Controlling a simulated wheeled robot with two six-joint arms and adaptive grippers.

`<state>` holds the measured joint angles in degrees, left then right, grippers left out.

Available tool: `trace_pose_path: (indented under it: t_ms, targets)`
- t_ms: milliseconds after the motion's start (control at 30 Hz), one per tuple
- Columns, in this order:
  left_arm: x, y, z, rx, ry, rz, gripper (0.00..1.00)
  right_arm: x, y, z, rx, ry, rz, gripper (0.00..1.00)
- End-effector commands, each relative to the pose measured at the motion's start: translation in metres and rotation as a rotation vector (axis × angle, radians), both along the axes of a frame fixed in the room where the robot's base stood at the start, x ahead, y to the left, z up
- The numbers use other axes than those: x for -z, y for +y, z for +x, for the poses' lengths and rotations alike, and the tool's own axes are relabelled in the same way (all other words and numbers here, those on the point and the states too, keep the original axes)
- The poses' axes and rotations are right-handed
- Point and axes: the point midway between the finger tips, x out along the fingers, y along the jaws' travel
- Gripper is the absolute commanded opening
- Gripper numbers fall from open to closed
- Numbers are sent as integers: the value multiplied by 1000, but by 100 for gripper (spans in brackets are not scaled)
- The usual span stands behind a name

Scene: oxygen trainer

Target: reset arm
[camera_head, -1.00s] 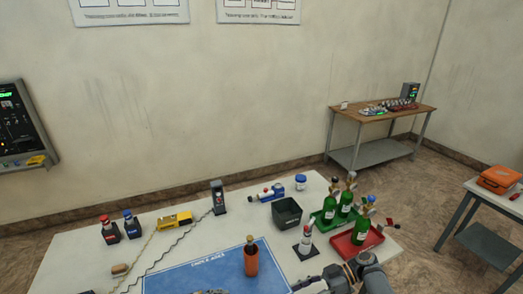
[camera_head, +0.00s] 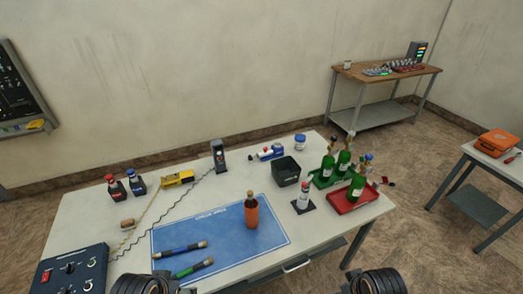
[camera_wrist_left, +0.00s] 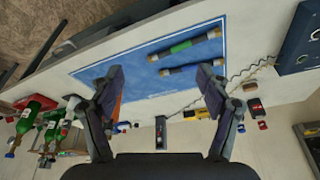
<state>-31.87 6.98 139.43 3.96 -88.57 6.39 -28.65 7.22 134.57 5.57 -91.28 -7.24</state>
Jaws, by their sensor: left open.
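My left gripper (camera_wrist_left: 155,78) is open in the left wrist view, with nothing between its fingers. In the head view, only dark ringed arm parts of mine show at the bottom edge, left and right; no fingertips are seen there. Beyond the left gripper lies a blue mat (camera_head: 220,245) on the white table (camera_head: 80,222). The rods also show past the fingers in the wrist view (camera_wrist_left: 185,47).
Green cylinders (camera_head: 343,163) stand in green and red trays at the table's right, near a black bin (camera_head: 286,172). A control box (camera_head: 72,272) sits front left. Red and blue bottles (camera_head: 116,188) stand back left. A side table with an orange case (camera_head: 497,143) is far right.

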Motion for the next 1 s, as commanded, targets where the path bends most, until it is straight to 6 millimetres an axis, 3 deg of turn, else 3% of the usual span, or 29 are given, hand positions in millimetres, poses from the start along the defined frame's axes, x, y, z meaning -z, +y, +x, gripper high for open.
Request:
trace_pose_path:
  t_ms: [167, 567, 767, 867, 1000]
  targets:
    - [-11, 14, -10, 88, 10, 104, 77, -33, -13, -12, 143, -80, -45, 44]
    - [117, 24, 4, 75, 55, 97, 77, 97, -23, 3, 152, -33, -45, 44]
    - [215, 32, -4, 66, 88, 95, 77, 194, -31, -5, 161, 2, -47, 44]
    - [284, 37, -21, 61, 113, 92, 77, 264, -37, -22, 167, 27, -48, 44]
    - [397, 46, -73, 50, 159, 87, 77, 377, -46, -74, 178, 72, -49, 44]
